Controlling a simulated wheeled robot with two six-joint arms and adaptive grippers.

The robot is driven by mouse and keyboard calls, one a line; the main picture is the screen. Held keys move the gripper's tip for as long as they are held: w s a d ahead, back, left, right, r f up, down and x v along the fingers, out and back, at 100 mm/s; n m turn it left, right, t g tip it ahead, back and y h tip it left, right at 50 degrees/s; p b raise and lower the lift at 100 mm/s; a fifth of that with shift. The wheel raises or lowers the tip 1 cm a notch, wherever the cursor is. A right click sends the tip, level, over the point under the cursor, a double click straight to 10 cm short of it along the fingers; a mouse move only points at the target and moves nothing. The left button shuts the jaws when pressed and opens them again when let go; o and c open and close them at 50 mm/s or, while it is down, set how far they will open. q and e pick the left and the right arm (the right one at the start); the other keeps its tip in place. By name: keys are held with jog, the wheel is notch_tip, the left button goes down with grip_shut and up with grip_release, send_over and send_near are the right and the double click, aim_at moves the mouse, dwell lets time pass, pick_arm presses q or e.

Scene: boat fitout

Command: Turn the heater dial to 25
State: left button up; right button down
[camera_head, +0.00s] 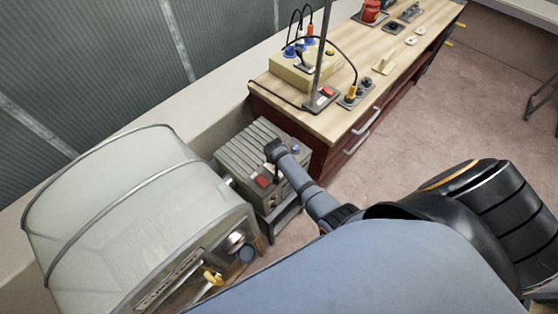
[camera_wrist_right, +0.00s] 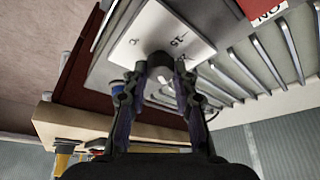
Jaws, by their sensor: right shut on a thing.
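The heater (camera_head: 238,160) is a ribbed grey box on a low stand, left of the wooden counter. In the right wrist view, its pale dial plate (camera_wrist_right: 150,38) shows the printed number 15 and part of another mark. My left gripper is not in view.
A large pale ribbed tank (camera_head: 110,220) stands close on the heater's left. The wooden counter (camera_head: 345,75) with red drawers is on its right, carrying a yellow box (camera_head: 300,68) with cables.

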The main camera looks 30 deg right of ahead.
dwell(0.3)
jog(key=c, duration=1.1)
grip_release()
jog(key=shift+o, duration=0.2)
jog(key=v, duration=1.2)
jog(key=shift+d, duration=0.1)
